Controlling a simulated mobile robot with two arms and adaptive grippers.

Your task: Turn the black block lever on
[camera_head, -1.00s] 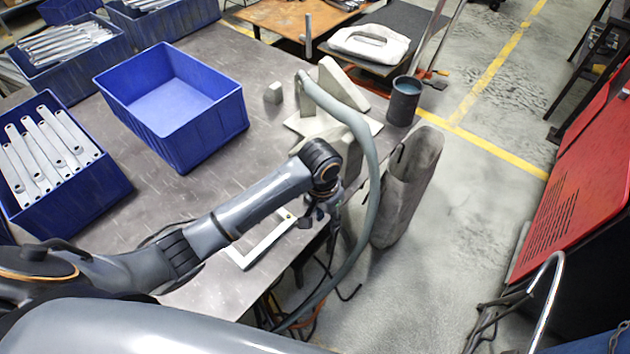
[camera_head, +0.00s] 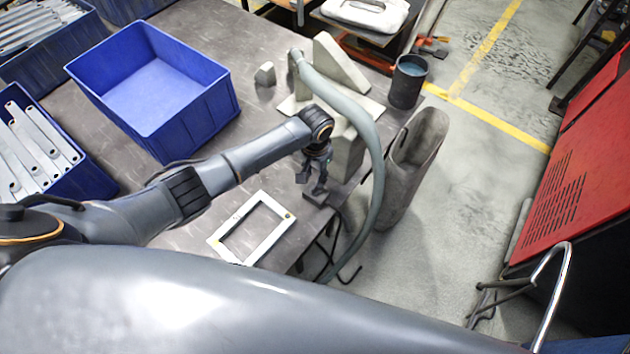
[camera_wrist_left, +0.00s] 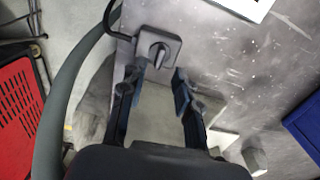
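The lever block (camera_head: 316,198) is a small dark grey block near the table's right edge. In the left wrist view the block (camera_wrist_left: 172,43) lies just beyond my fingertips, with a short dark lever (camera_wrist_left: 157,55) on its face and a black cable leaving its side. My left gripper (camera_head: 318,182) hangs just above the block in the head view. In the left wrist view its two fingers (camera_wrist_left: 157,82) are apart with nothing between them, and the lever shows ahead of the gap. I cannot tell whether a finger touches the lever. My right gripper is in neither view.
A grey hose (camera_head: 374,165) arches close to the right of my left gripper. A pale bracket stand (camera_head: 340,62) is behind it. A white rectangular frame (camera_head: 228,240) lies nearer on the table. A blue bin (camera_head: 190,125) stands to the left, and a dark cup (camera_head: 407,85) at the right.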

